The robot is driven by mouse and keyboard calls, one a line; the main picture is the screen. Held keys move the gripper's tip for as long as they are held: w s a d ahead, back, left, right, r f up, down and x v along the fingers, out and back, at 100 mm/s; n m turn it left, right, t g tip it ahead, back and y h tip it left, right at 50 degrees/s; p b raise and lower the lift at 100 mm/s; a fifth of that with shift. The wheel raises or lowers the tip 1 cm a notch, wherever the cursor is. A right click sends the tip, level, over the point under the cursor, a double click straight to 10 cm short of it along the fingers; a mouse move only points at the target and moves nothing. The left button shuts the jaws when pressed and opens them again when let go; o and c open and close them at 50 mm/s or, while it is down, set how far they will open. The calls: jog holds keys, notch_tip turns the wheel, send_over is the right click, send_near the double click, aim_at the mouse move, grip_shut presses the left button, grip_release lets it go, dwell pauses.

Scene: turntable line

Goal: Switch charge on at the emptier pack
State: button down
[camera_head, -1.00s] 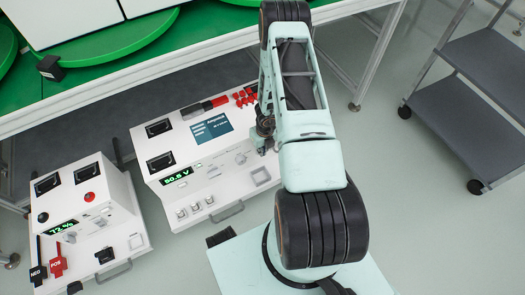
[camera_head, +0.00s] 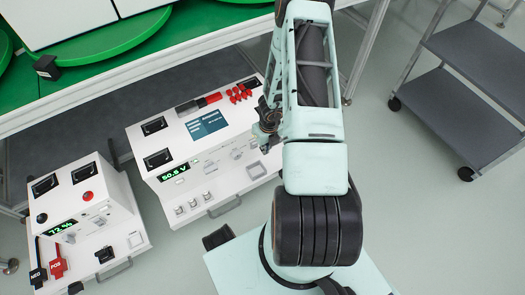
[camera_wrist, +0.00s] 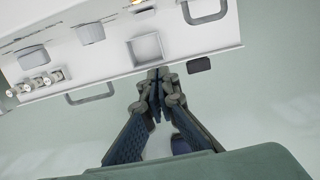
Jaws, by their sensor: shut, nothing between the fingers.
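A white pack (camera_head: 210,171) in the middle has a green readout (camera_head: 174,172) that looks like 50.5 V, a blue screen (camera_head: 207,124) with text too small to read, and a square recessed part (camera_head: 257,170) near its front right. A smaller white pack (camera_head: 120,206) at left has a readout (camera_head: 62,227) of about 72 %. My gripper (camera_head: 268,138) is over the middle pack's right side. In the wrist view my gripper (camera_wrist: 156,84) is shut and empty, its tips near the pack's front edge, just below the square recess (camera_wrist: 146,48). Contact cannot be told.
Red and black plugs (camera_head: 57,267) are on the left pack. Red clips (camera_head: 239,93) are on the middle one. A green turntable (camera_head: 110,42) stands behind, and a grey cart (camera_head: 455,105) at right. Floor between is clear.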

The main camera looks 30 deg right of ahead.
jog(key=shift+s+r, duration=0.3)
jog(key=shift+r, duration=0.5)
jog(key=shift+s+r, duration=0.3)
jog(key=shift+r, duration=0.45)
